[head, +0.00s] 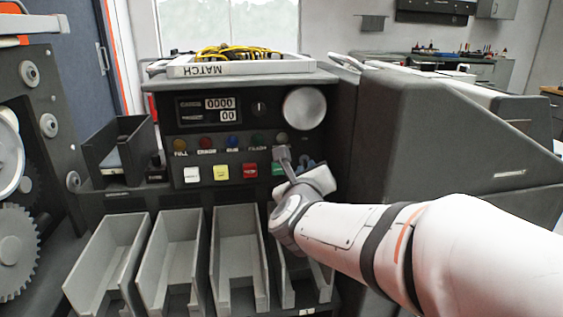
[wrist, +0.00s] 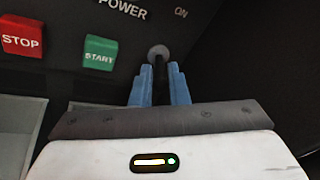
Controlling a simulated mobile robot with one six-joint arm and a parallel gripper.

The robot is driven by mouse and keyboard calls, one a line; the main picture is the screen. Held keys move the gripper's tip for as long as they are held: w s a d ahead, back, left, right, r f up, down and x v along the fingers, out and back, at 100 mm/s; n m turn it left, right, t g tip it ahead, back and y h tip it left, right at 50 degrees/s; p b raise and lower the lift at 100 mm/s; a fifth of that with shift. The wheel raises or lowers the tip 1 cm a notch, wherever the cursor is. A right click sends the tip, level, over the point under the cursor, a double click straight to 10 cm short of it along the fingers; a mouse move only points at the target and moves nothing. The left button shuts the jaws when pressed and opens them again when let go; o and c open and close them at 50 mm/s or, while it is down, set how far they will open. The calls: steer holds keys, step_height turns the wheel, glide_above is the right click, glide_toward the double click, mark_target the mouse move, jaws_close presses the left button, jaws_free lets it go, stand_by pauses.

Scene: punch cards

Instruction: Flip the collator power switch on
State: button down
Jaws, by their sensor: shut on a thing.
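The collator (head: 215,155) is a dark grey machine with a control panel, seen in the head view. Its power switch (wrist: 158,52) has a round grey base and a dark lever, to the right of the green START button (wrist: 100,52) in the wrist view. POWER and ON are printed above it, with ON to the upper right. My gripper (wrist: 159,78) has its blue fingers shut on the lever, one on each side. In the head view my gripper (head: 303,163) is at the panel's lower right, and my wrist hides the switch there.
A red STOP button (wrist: 22,38) is left of START. Several grey card bins (head: 180,255) stand below the panel. A white MATCH tray (head: 240,68) with yellow cables lies on top. A large grey housing (head: 440,140) is to the right.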

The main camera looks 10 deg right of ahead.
mark_target(306, 156)
step_height(306, 156, up, 2)
steer(key=n+g+p, duration=0.1)
steer(key=g+p, duration=0.2)
steer(key=p, duration=0.7)
steer(key=shift+r+y, duration=0.1)
steer(key=shift+y, duration=0.3)
steer(key=g+p, duration=0.1)
steer(key=p, duration=0.5)
steer(key=r+g+p, duration=0.1)
steer(key=g+p, duration=0.1)
steer(key=p, duration=0.4)
steer(key=shift+w+n+g, duration=0.15)
steer(key=shift+n+g, duration=0.15)
steer(key=p, duration=0.3)
steer(key=shift+g, duration=0.4)
steer(key=shift+w+g+y+p, duration=0.1)
steer(key=shift+g+y+p, duration=0.2)
steer(key=shift+p, duration=0.95)
steer(key=shift+f+p, duration=0.2)
steer(key=shift+p, duration=0.2)
steer(key=c, duration=1.7)
jaws_free()
